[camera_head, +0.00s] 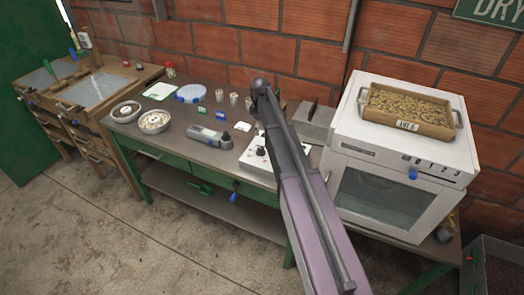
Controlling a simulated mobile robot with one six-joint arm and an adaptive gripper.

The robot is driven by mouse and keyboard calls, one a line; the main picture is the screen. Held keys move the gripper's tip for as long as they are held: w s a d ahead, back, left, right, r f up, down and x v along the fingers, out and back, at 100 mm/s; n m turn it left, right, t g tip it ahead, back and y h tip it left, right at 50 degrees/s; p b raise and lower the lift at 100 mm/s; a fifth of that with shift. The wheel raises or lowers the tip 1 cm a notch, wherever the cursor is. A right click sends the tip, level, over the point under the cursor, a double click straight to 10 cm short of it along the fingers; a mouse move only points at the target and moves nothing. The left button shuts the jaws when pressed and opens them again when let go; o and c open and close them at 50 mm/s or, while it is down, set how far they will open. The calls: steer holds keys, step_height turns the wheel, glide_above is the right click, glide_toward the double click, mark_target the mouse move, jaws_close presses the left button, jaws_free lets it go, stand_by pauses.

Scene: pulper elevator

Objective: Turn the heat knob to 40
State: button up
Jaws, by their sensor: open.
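A white oven (350,148) stands at the right end of the bench. A blue knob (412,174) sits on its front panel, below a row of marks that seem to include 1, 2 and 3. A white box device (247,160) on the bench, partly behind my arm, has a small dark knob (261,151) on top. No heat label or 40 mark is readable, so I cannot tell which is the heat knob. My arm crosses the middle of the view and ends in a dark joint near the wall. My gripper's fingers do not show.
A tray of beans (408,131) with a label rests on the oven. The bench (178,125) holds bowls, small cups, a grey handheld device (208,136) and a grey metal box (313,124). Wooden cabinets stand at left. The concrete floor (100,235) in front is clear.

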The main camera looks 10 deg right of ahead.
mark_target(261, 148)
steer(key=shift+f+b, duration=5.35)
steer(key=shift+f, duration=0.25)
jaws_close()
steer(key=shift+d, duration=0.2)
steer(key=shift+a, duration=0.1)
